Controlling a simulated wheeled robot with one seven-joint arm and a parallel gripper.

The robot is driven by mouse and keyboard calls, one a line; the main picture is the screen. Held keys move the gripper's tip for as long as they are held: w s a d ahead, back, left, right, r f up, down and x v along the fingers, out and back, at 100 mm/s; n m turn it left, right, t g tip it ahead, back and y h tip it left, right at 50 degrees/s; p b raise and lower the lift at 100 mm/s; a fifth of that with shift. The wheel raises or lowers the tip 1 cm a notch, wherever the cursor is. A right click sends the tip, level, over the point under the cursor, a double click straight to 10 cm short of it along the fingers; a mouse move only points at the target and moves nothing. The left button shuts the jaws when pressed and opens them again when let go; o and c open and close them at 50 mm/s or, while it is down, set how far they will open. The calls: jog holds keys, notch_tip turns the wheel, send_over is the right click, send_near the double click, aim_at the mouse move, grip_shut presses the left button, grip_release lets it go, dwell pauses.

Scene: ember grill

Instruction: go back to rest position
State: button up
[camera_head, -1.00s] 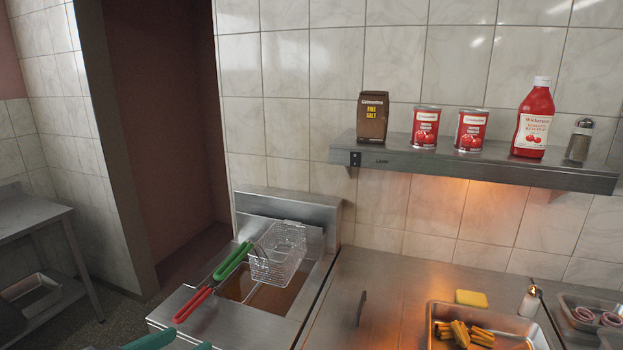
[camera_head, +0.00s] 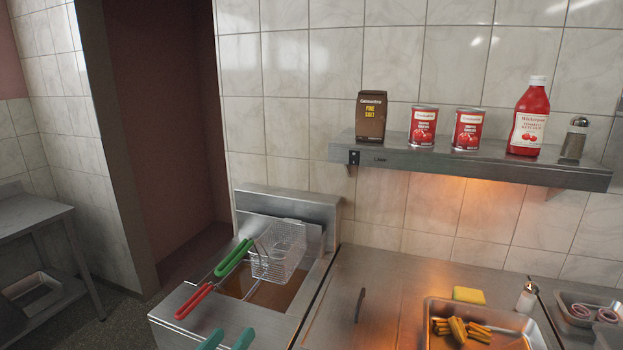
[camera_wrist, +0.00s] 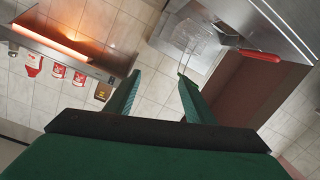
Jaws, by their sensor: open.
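My gripper (camera_head: 227,339) shows at the bottom edge of the head view as two teal-green fingertips, in front of the fryer (camera_head: 190,325). In the wrist view the two fingers of my gripper (camera_wrist: 159,80) stand apart with nothing between them. The rest of my arm is out of sight in the head view.
A wire basket (camera_head: 278,252) sits over the fryer's oil; a green handle (camera_head: 233,258) and a red handle (camera_head: 194,301) stick out toward me. A tray of yellow strips (camera_head: 510,322) and a sponge (camera_head: 468,295) are at right. A shelf (camera_head: 470,168) holds cans and bottles.

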jog(key=s+d+f+n+y, duration=0.2)
jog(key=s+d+f, duration=0.15)
jog(key=f, duration=0.45)
jog(key=s+d+f+n+y, duration=0.2)
jog(key=s+d+f, duration=0.15)
jog(key=f, duration=0.45)
jog(key=s+d+f+n+y, duration=0.2)
jog(key=s+d+f, duration=0.15)
jog(key=f, duration=0.35)
jog(key=s+d+f+m, duration=0.1)
jog(key=s+d+m, duration=0.1)
jog(key=s, duration=0.9)
jog(key=s+d+f+m+h, duration=0.1)
jog(key=s+d+f+m, duration=0.1)
jog(key=s, duration=1)
jog(key=d+m, duration=0.1)
jog(key=m, duration=0.1)
jog(key=shift+m+g, duration=0.3)
jog(key=shift+d+f, duration=0.1)
jog(key=shift+f, duration=0.05)
